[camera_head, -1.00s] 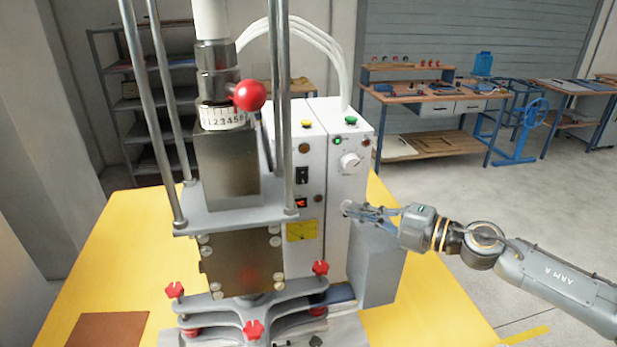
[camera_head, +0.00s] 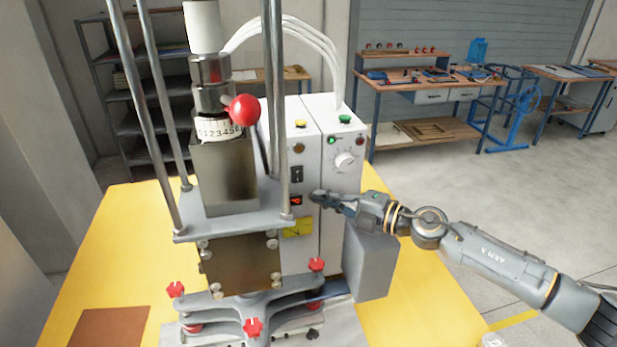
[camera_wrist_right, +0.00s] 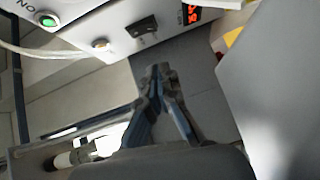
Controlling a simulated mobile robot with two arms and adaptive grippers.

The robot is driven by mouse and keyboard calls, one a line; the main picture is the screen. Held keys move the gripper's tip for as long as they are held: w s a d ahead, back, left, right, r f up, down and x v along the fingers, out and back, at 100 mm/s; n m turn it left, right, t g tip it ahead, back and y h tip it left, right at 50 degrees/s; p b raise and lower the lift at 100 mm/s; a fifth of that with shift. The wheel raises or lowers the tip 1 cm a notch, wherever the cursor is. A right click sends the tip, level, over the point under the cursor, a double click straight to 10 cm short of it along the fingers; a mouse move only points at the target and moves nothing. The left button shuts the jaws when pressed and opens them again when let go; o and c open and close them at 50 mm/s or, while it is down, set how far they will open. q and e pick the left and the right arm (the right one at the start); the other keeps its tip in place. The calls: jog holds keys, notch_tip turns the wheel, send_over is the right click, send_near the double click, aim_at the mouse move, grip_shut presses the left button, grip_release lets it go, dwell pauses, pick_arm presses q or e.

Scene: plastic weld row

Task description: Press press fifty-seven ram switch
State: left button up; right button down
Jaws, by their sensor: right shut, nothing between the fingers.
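The press (camera_head: 228,172) stands on a yellow table, with a white control box (camera_head: 330,225) at its right. I cannot read which switch is labelled for the ram. My right gripper (camera_head: 317,197) is shut and empty, in front of the box, right of the display and lower than the switch. In the wrist view its fingertips (camera_wrist_right: 158,72) appear apart from the switch. My left gripper is out of view.
A green button (camera_head: 345,119), a yellow button (camera_head: 301,123) and a white knob (camera_head: 345,161) are on the box. A red ball (camera_head: 244,109) and steel columns (camera_head: 276,110) stand left of the gripper.

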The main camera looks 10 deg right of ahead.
aim_at(293, 182)
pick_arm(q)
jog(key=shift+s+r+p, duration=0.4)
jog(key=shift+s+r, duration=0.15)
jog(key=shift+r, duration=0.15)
pick_arm(e)
jog(key=shift+w+a+f, duration=0.15)
jog(key=shift+w+a, duration=0.25)
jog(key=shift+w, duration=0.65)
jog(key=shift+w+a+f, duration=0.15)
jog(key=shift+w+a, duration=0.2)
jog(key=shift+w, duration=0.7)
jog(key=shift+w+a+f, duration=0.15)
jog(key=shift+w+a, duration=0.25)
jog(key=shift+w, duration=0.65)
